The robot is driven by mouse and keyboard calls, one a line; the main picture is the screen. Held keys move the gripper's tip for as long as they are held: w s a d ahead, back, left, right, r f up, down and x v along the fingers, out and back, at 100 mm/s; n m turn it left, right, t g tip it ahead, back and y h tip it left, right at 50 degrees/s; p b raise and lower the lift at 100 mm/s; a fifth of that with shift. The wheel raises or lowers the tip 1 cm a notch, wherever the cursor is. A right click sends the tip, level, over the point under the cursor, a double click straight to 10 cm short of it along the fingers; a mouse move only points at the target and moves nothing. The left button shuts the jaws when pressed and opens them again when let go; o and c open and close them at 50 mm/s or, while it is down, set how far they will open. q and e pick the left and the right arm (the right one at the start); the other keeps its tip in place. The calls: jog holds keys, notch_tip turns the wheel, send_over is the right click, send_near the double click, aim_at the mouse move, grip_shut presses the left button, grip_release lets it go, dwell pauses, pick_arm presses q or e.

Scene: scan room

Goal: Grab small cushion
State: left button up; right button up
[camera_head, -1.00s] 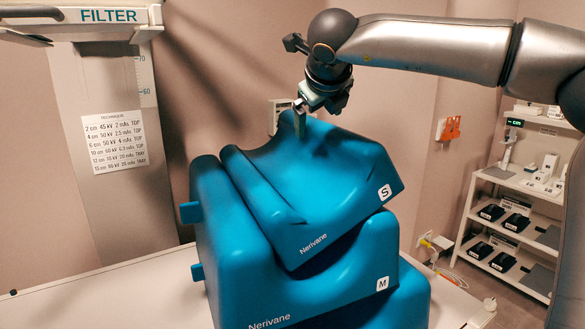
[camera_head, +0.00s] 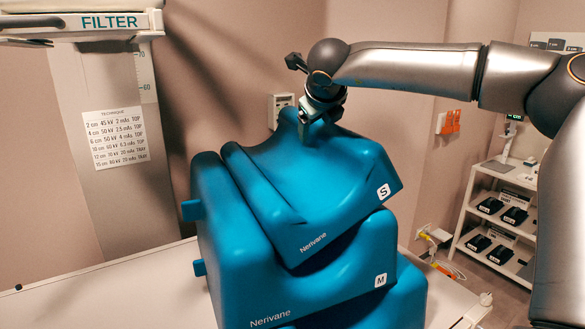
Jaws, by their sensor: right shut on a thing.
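The small cushion (camera_head: 325,185) is a blue foam block marked "S" and "Nerivane". It rests tilted on top of a larger blue cushion (camera_head: 345,262) marked "M", in the middle of the head view. My right gripper (camera_head: 306,130) comes down from above at the small cushion's raised back edge. It is shut on that edge; the fingertips are partly hidden against the blue foam. My left gripper is out of view.
The cushions stand on a white table (camera_head: 110,285). A grey column with a FILTER arm (camera_head: 110,22) stands behind at left. A white shelf (camera_head: 492,215) with dark boxes stands at right. The table's left part is clear.

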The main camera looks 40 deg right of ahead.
grip_shut()
dwell(0.3)
jog(key=shift+r, duration=0.15)
